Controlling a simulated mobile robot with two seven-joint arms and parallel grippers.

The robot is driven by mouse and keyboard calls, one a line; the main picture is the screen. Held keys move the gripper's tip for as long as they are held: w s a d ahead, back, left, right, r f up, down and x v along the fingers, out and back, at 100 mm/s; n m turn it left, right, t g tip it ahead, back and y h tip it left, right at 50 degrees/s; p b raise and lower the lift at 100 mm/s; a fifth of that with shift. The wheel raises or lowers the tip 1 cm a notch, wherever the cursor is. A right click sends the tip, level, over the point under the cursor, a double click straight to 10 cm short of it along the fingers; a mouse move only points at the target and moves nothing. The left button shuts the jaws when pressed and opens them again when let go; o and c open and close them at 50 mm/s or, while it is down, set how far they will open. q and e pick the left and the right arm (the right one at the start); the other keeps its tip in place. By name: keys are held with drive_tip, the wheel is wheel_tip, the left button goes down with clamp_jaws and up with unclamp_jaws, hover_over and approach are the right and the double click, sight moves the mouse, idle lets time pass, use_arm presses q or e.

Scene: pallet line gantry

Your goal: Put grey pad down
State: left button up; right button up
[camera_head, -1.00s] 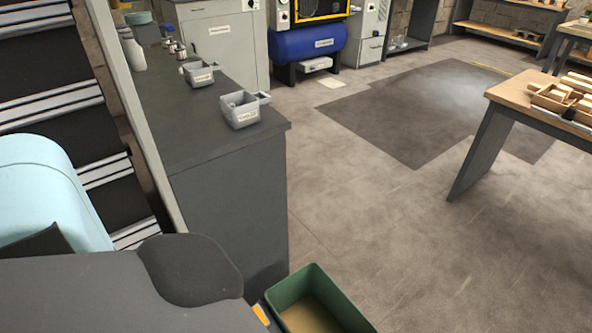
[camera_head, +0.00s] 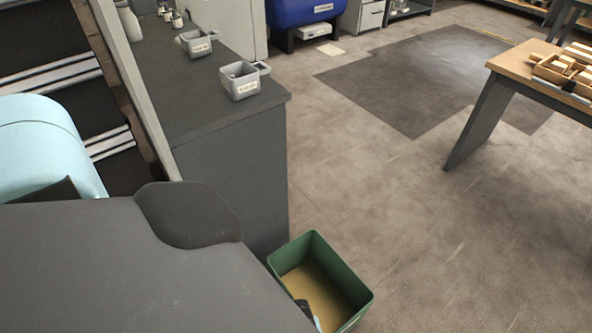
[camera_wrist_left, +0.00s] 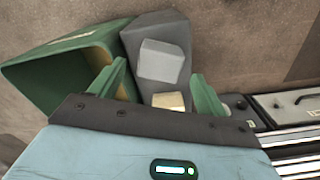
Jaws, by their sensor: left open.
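A light grey block, which looks like the grey pad (camera_wrist_left: 162,62), lies on a dark grey surface (camera_wrist_left: 178,27) in the left wrist view. My left gripper (camera_wrist_left: 159,75) is open, with one green finger on each side of the pad. Gaps show between the pad and both fingers. A beige block (camera_wrist_left: 168,101) lies nearer my palm, partly hidden by it. In the head view my own arm covers the lower left, and neither the pad nor my left fingers can be made out. My right gripper is in neither view.
A green bin (camera_head: 350,277) stands on the floor beside the dark counter (camera_head: 225,165); it also shows in the wrist view (camera_wrist_left: 60,45). Two small grey bins (camera_head: 240,82) (camera_head: 196,45) stand on the counter. A wooden table (camera_head: 513,62) is at right. Floor between is clear.

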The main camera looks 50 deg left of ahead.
use_arm(q)
wheel_tip(320, 180, up, 7)
drive_tip(key=p, duration=0.2)
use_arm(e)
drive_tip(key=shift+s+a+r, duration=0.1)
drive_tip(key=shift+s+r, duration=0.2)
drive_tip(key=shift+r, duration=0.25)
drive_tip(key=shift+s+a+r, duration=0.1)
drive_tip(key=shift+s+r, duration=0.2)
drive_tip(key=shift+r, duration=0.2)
use_arm(q)
drive_tip(key=s+r+m+t, duration=0.2)
drive_tip(key=s+r+m, duration=0.1)
drive_tip(key=s, duration=0.3)
drive_tip(key=s+r+m+t+h, duration=0.1)
drive_tip(key=s+r+m+t, duration=0.1)
drive_tip(key=s+r+m, duration=0.2)
drive_tip(key=s+r+m+t+h, duration=0.1)
drive_tip(key=s+r+m+t, duration=0.1)
drive_tip(key=s+m, duration=0.5)
drive_tip(key=shift+s+a+r, duration=0.3)
drive_tip(key=shift+s+r, duration=0.45)
drive_tip(key=shift+s, duration=0.2)
